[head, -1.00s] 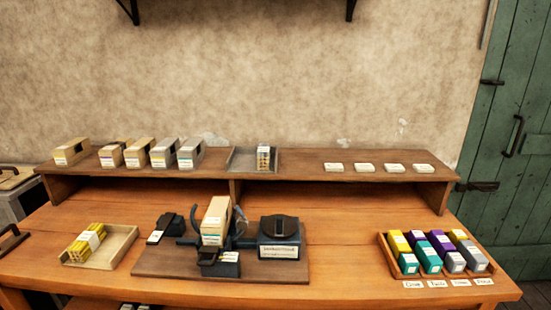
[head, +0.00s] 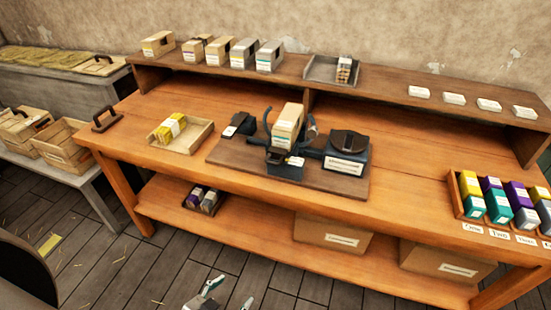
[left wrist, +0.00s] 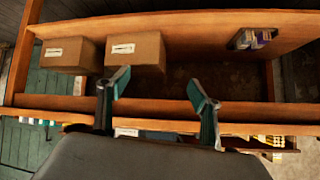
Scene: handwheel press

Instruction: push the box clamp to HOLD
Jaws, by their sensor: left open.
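A dark handwheel press stands on a brown board (head: 235,153) in the middle of the bench. An upright tan box (head: 287,127) sits in it, between curved dark blue arms that look like the box clamp (head: 267,122). I cannot read any HOLD mark. A small black block with a white label (head: 240,124) lies left of the box, and a black unit with a round top (head: 347,150) stands right of it. My left gripper (head: 228,297) is open and empty, low in front of the bench and well away from the press. Its two fingers also show apart in the left wrist view (left wrist: 158,92). My right gripper is not in view.
A tray of yellow packs (head: 204,140) lies left of the press, and a rack of coloured boxes (head: 458,206) at the right. The bench's front edge and lower shelf, with cartons (head: 330,237), lie between my gripper and the press.

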